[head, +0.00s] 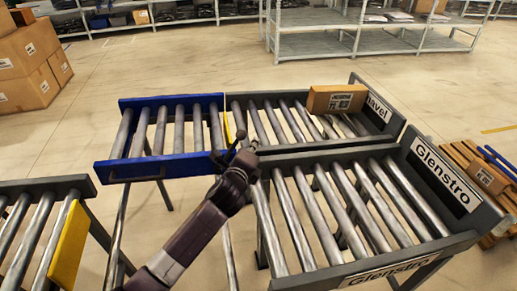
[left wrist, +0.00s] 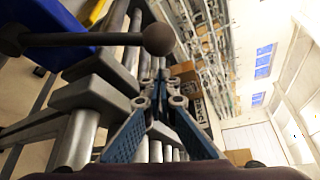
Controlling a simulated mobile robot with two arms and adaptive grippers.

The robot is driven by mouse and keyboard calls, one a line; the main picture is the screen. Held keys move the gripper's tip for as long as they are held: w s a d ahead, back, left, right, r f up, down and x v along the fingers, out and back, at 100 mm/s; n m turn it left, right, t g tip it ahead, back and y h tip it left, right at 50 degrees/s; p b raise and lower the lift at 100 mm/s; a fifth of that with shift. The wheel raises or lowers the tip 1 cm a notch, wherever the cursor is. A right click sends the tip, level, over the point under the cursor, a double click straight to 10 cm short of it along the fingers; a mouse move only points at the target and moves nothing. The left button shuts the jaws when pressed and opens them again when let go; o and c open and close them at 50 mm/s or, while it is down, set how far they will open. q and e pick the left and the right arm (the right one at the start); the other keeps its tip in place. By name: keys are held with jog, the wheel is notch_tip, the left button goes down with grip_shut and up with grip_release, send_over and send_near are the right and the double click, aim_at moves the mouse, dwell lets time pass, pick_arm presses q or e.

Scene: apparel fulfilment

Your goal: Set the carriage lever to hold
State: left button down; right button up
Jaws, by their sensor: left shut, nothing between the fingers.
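The carriage (head: 160,168) is a blue-framed roller section at the middle left in the head view. Its lever (head: 232,149), a dark rod with a ball knob, stands at the right end of its near rail. In the left wrist view the lever (left wrist: 95,40) crosses the upper left, and its ball (left wrist: 158,39) is beyond my fingertips. My left gripper (head: 252,145) is just right of the lever in the head view. In the left wrist view the left gripper (left wrist: 160,78) has its fingers together, with nothing between them. Whether it touches the lever I cannot tell. My right gripper is not in view.
Two grey roller lanes lie right of the carriage; the far lane (head: 385,137) bears a carton (head: 336,99), the near Glenstro lane (head: 484,222) is empty. Another roller section with a yellow plate (head: 70,246) is at lower left. Stacked cartons (head: 27,62) stand at far left.

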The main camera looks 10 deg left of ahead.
pick_arm(q)
jog(key=shift+s+a+r, duration=0.2)
jog(key=shift+a+r, duration=0.1)
jog(key=shift+a, duration=0.15)
jog(key=shift+s+a+r, duration=0.15)
jog(key=shift+a+r, duration=0.1)
jog(key=shift+a, duration=0.15)
jog(key=shift+s+a+r+n, duration=0.15)
jog(key=shift+a+r+n, duration=0.25)
jog(key=shift+a, duration=0.1)
jog(key=s+a+r+n+t+b, duration=0.1)
jog(key=s+a+n, duration=0.1)
jog(key=a, duration=0.4)
jog(key=s+a+n+t+h+b, duration=0.1)
jog(key=s+a+n+t, duration=0.1)
jog(key=a, duration=0.5)
jog(key=shift+s+a+r+n, duration=0.15)
jog(key=shift+s+r+n, duration=0.25)
jog(key=shift+s+n, duration=0.35)
jog(key=shift+a, duration=0.15)
